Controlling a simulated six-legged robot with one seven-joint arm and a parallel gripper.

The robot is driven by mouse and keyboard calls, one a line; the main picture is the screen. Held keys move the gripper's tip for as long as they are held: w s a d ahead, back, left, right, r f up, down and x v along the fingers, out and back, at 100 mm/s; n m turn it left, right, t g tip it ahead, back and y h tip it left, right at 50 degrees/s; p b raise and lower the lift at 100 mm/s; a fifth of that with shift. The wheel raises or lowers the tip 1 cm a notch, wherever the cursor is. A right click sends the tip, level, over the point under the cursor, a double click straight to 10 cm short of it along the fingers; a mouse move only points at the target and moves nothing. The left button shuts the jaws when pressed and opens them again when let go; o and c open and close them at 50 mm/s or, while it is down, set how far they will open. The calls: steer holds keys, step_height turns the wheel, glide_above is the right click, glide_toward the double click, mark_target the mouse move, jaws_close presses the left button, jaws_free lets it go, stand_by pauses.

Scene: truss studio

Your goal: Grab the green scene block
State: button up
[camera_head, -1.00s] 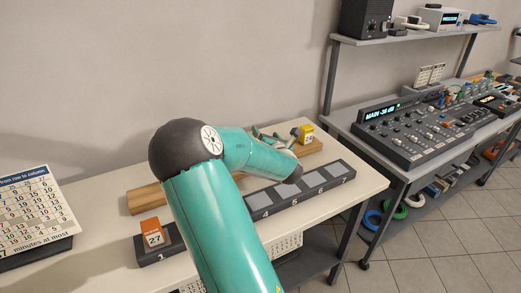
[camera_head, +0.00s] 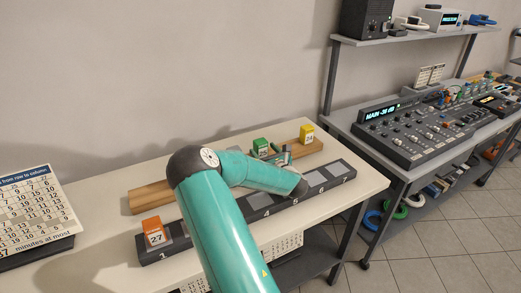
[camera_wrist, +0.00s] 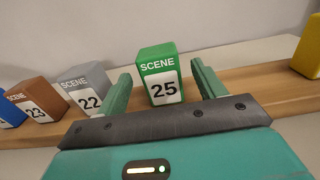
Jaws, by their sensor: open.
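The green scene block (camera_wrist: 157,66), marked 25, stands upright on the wooden rail. It also shows in the head view (camera_head: 261,145), just behind my gripper. My gripper (camera_wrist: 160,84) is open, with one green finger on each side of the green block in the wrist view. The fingers appear apart from the block; whether their tips reach level with it is hard to tell. In the head view my gripper (camera_head: 279,155) is small and partly covers the rail near the block.
On the wooden rail (camera_head: 152,197) a yellow block (camera_head: 306,134) stands right of the green one. Grey (camera_wrist: 87,86), brown (camera_wrist: 35,104) and blue blocks stand to its left. A dark numbered rack (camera_head: 330,184) lies in front, with an orange block (camera_head: 154,233) at slot 1.

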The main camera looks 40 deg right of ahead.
steer(key=x, duration=0.5)
steer(key=shift+d, duration=0.15)
steer(key=shift+c, duration=0.2)
steer(key=c, duration=1.1)
